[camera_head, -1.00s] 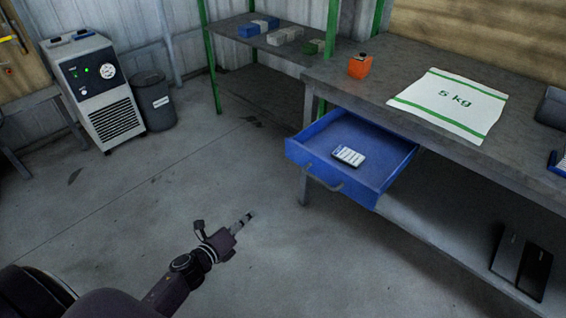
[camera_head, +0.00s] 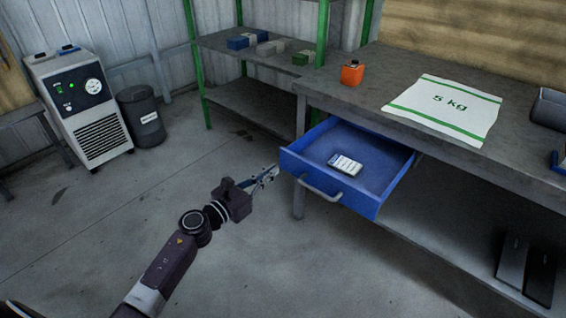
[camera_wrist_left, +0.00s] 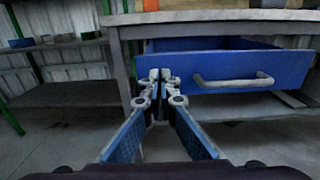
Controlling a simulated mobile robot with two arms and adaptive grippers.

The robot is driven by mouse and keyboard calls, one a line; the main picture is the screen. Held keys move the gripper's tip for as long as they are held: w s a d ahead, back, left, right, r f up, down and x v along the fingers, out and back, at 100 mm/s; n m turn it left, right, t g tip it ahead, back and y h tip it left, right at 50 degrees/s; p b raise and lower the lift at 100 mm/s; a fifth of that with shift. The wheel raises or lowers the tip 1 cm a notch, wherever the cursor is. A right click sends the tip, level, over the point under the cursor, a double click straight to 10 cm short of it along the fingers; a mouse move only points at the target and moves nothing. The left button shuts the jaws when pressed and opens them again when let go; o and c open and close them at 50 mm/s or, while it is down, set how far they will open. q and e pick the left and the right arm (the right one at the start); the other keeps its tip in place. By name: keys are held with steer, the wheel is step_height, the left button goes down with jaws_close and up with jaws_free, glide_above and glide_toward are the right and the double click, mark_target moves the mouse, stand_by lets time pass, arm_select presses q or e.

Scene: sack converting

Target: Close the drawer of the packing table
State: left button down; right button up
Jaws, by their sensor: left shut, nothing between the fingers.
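The blue drawer (camera_head: 326,190) of the packing table (camera_head: 400,115) stands open, pulled out toward me, with a grey bar handle (camera_head: 319,188) on its front. A small white device with dark keys (camera_head: 345,164) lies inside it. My left gripper (camera_head: 273,172) is shut and empty, just left of the drawer front. In the left wrist view, the shut fingertips (camera_wrist_left: 160,75) are before the left end of the drawer front (camera_wrist_left: 225,69), left of the handle (camera_wrist_left: 234,81); I cannot tell whether they touch it. My right gripper is not in view.
A green-framed shelf (camera_head: 262,55) stands behind, left of the table. A grey machine (camera_head: 80,105) and a bin (camera_head: 141,117) are at the far left. The floor between is clear.

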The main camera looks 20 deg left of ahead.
mark_target(290, 158)
arm_select(q)
steer(key=shift+x, duration=2.8)
